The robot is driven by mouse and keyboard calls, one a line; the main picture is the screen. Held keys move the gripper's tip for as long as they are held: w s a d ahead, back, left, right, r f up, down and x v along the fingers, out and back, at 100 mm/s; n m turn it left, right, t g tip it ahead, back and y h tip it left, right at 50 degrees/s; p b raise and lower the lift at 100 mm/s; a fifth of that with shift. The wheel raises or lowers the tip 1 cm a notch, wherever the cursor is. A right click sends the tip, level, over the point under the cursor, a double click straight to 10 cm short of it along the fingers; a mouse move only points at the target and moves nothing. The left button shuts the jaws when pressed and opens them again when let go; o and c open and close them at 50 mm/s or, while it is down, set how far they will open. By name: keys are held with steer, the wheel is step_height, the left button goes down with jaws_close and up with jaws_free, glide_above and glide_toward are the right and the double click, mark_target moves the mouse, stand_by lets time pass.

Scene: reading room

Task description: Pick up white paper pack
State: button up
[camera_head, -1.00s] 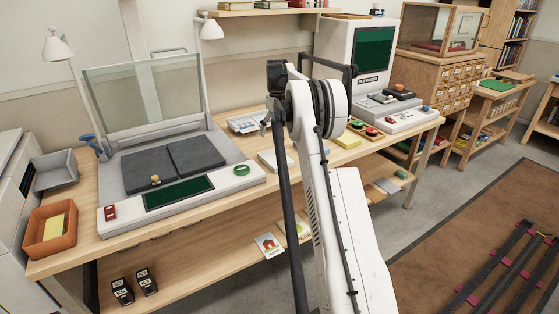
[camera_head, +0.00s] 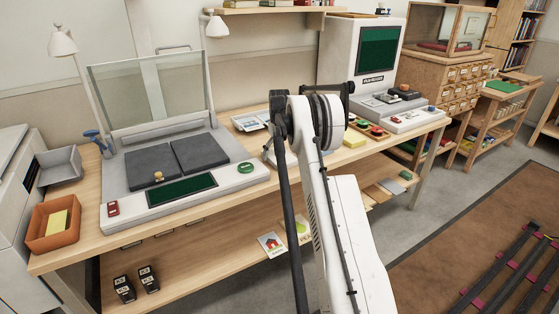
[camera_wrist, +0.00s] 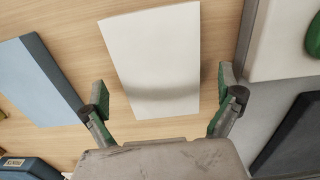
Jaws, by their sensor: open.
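The white paper pack (camera_wrist: 150,50) lies flat on the wooden tabletop (camera_wrist: 80,30) in the wrist view, tilted slightly and running away from my gripper. My gripper (camera_wrist: 164,95) is open and empty above it. One green-padded finger is beyond the pack's left edge and the other beyond its right edge. A soft shadow falls across the near part of the pack. I cannot tell the height of the fingertips above it. In the head view my arm hides the gripper and most of the pack.
A blue flat item (camera_wrist: 38,80) lies left of the pack. The grey scanner (camera_wrist: 280,50) with a green button stands close on the right, also seen in the head view (camera_head: 120,170). A yellow pad (camera_head: 355,139) and red-and-green items are farther right on the bench.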

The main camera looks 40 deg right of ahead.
steer(key=shift+f, duration=0.55)
steer(key=shift+c, duration=0.4)
steer(key=c, duration=1.4)
steer(key=shift+c, duration=0.2)
steer(key=shift+r, duration=0.2)
